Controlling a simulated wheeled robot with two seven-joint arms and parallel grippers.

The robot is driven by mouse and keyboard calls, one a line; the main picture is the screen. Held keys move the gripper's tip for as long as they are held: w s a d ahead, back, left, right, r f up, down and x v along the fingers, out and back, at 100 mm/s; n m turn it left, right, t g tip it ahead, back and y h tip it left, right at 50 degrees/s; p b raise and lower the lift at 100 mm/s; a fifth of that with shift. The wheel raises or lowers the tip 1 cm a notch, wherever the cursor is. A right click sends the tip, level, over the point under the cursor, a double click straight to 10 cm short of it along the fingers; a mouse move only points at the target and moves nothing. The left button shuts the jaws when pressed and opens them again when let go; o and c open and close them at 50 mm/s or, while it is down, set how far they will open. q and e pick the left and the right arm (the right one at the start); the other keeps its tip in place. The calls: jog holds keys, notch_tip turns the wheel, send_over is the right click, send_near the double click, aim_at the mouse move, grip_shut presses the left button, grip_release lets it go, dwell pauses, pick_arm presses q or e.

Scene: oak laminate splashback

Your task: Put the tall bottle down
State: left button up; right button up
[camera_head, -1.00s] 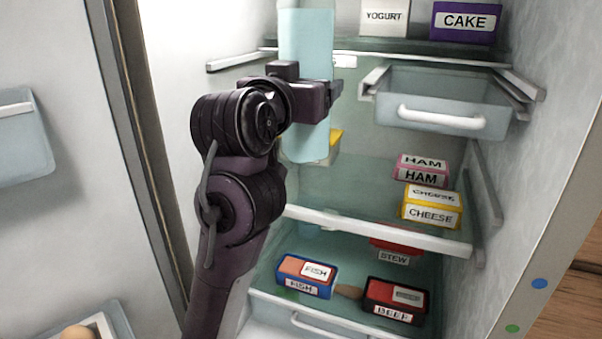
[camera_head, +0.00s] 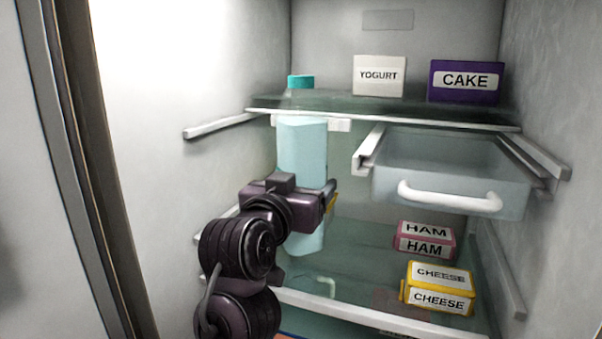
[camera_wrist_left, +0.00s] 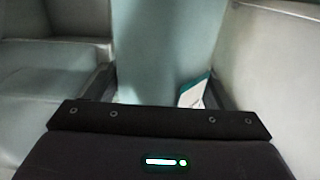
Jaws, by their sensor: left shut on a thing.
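The tall bottle (camera_head: 302,150) is pale blue with a teal cap (camera_head: 300,81) and stands upright in the left part of the open fridge. My left gripper (camera_head: 318,198) is shut on its lower half. The front edge of the top shelf crosses the bottle's upper part in the picture. Its lower end shows just over the middle glass shelf (camera_head: 360,262); I cannot tell whether it touches. In the left wrist view, the bottle (camera_wrist_left: 150,50) fills the middle between the fingers. My right gripper is not in view.
A yogurt box (camera_head: 379,76) and a cake box (camera_head: 465,82) stand on the top shelf. A drawer (camera_head: 440,172) hangs below at the right. Ham boxes (camera_head: 425,239) and cheese boxes (camera_head: 440,287) sit on the middle shelf's right; its centre is clear.

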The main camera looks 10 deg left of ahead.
pick_arm(q)
jog(key=shift+s+f, duration=0.1)
jog(key=shift+f, duration=1.45)
jog(key=o, duration=1.4)
jog(key=shift+f, duration=0.25)
jog(key=o, duration=0.4)
jog(key=shift+s+r, duration=0.1)
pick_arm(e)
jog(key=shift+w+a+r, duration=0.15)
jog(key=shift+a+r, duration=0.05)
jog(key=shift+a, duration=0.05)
pick_arm(q)
jog(key=shift+r, duration=0.1)
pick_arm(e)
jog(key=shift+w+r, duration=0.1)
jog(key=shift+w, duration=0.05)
